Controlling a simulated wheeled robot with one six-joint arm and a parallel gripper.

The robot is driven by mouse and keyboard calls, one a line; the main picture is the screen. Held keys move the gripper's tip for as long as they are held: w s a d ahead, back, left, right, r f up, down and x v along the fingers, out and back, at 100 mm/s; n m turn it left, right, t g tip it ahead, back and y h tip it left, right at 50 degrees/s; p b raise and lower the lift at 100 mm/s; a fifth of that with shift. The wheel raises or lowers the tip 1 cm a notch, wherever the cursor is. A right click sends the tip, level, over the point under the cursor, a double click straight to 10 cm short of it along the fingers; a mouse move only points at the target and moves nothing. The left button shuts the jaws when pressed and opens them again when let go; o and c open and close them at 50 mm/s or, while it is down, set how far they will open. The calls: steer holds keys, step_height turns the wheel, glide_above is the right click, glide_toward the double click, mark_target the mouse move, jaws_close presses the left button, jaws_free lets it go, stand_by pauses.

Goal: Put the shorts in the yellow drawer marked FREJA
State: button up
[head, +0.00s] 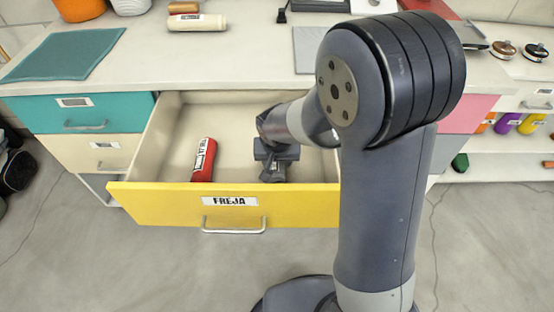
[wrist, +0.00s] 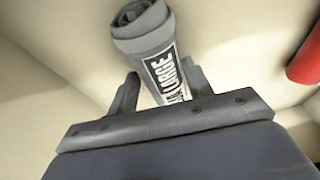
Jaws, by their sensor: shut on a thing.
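The yellow drawer marked FREJA (head: 150,196) is pulled open. My gripper (head: 273,165) is down inside it, right of the middle. In the wrist view, my gripper (wrist: 160,92) is shut on a grey rolled cloth (wrist: 152,50), which looks like the shorts. Its white-on-black label ends in LARGE; the start is partly hidden. The roll is between the two fingers and its far end sticks out beyond them. In the head view my arm hides part of the drawer's right side, and I cannot tell whether the roll touches the drawer floor.
A red labelled roll (head: 204,160) lies in the drawer left of my gripper; it also shows in the wrist view (wrist: 305,62). A teal drawer (head: 85,112) and a cream drawer (head: 92,152) at left are shut. The drawer floor between the red roll and my gripper is clear.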

steer(key=shift+f, duration=0.2)
steer(key=o, duration=1.1)
steer(key=shift+r, duration=0.1)
steer(key=shift+o, duration=0.2)
steer(key=shift+r, duration=0.55)
steer(key=p+v, duration=0.2)
steer(key=v, duration=0.9)
steer(key=shift+s, duration=0.2)
steer(key=shift+r, duration=0.1)
